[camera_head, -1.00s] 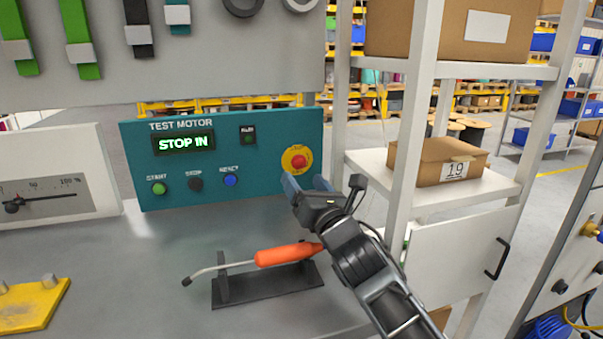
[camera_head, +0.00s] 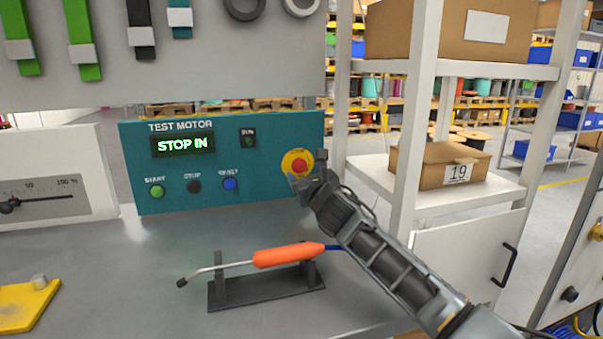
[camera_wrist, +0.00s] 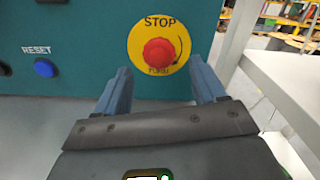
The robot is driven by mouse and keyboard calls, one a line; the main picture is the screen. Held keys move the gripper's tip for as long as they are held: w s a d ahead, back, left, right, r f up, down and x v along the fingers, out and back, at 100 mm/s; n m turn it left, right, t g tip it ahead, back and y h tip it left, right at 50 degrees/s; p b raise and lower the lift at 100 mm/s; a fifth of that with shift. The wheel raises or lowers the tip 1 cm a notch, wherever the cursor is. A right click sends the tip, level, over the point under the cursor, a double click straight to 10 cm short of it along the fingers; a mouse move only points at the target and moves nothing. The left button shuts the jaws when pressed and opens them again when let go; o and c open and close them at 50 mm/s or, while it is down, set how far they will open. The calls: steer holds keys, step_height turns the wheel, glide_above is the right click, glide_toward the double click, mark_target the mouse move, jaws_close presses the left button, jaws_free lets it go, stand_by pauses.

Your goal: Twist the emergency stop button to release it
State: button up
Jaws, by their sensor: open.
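The emergency stop button (camera_head: 299,165) is a red knob on a round yellow plate at the right end of the teal test motor panel (camera_head: 270,187). The panel's display (camera_head: 183,144) reads "STOP IN". In the wrist view the red button (camera_wrist: 159,53) sits ahead of my gripper (camera_wrist: 157,82), roughly centred between the fingers. The blue fingers are apart with nothing between them, and their tips appear just below the button. In the head view my gripper (camera_head: 306,180) is right in front of the button and overlaps the plate's lower edge. I cannot tell whether it touches the panel.
Start (camera_head: 157,191), stop (camera_head: 194,186) and reset (camera_head: 229,184) buttons lie left on the panel. A white shelf (camera_head: 372,168) with boxes stands close on the right.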

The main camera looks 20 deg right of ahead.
mark_target(300, 168)
steer(key=shift+w+b, duration=0.35)
steer(key=shift+w, duration=1.6)
steer(key=shift+c, duration=0.4)
steer(key=c, duration=1)
steer(key=shift+m, duration=0.4)
steer(key=m+p, duration=0.1)
steer(key=m, duration=0.1)
steer(key=shift+a+m, duration=0.1)
steer(key=shift+m, duration=0.3)
steer(key=shift+m+p, duration=0.45)
steer(key=shift+m, duration=1.75)
